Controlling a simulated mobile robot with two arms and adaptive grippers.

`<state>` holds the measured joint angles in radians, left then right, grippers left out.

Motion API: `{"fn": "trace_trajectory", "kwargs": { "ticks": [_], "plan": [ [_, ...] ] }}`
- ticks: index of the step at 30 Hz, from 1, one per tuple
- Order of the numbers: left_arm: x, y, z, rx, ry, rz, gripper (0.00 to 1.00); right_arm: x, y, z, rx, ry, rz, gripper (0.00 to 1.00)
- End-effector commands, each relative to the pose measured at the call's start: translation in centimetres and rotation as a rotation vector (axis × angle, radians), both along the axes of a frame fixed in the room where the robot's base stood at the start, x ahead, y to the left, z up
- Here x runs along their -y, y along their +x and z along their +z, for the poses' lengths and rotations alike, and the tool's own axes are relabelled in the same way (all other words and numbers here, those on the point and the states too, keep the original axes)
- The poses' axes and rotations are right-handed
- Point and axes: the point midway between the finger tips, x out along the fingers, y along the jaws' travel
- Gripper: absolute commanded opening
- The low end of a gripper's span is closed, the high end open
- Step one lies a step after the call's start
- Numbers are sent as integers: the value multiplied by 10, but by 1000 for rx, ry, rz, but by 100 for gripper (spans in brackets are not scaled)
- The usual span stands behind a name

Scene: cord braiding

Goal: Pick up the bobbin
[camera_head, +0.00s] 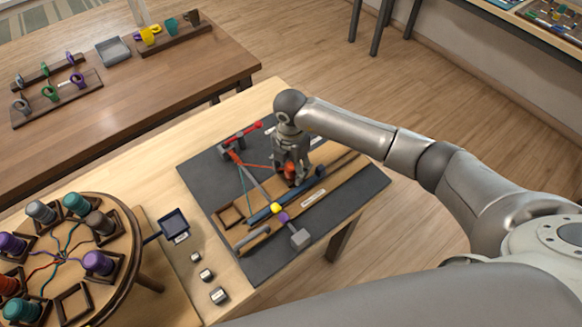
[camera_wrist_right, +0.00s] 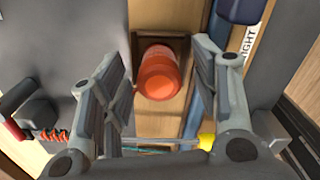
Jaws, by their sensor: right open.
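In the right wrist view the orange bobbin (camera_wrist_right: 160,72) sits in or against a dark wooden square frame, between the fingers. My right gripper (camera_head: 287,166) points down over it, with fingers spread on both sides. In the wrist view the right gripper (camera_wrist_right: 160,85) is open, and I cannot tell if a finger touches the bobbin. My left gripper is not in view.
A round wooden braiding stand (camera_head: 150,240) with several coloured bobbins and cords is at left. The dark mat (camera_head: 350,205) holds wooden strips, a blue rod (camera_head: 265,213), an empty square frame (camera_head: 231,215), a red-handled tool (camera_head: 243,133) and a grey hammer-like piece (camera_head: 299,237).

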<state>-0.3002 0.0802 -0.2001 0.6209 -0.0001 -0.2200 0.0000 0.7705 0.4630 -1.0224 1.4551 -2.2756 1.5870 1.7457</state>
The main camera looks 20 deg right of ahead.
Motion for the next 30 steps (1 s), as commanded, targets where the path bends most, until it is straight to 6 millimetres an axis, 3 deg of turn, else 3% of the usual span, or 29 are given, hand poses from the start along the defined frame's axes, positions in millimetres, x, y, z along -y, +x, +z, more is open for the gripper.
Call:
{"fn": "trace_trajectory", "kwargs": {
  "ticks": [5,17,30],
  "plan": [
    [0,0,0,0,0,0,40,0,0,0,1,1,0,56],
    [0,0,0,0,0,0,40,0,0,0,1,1,0,6],
    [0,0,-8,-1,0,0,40,0,2,10,6,0,-1,6]
  ]
}}
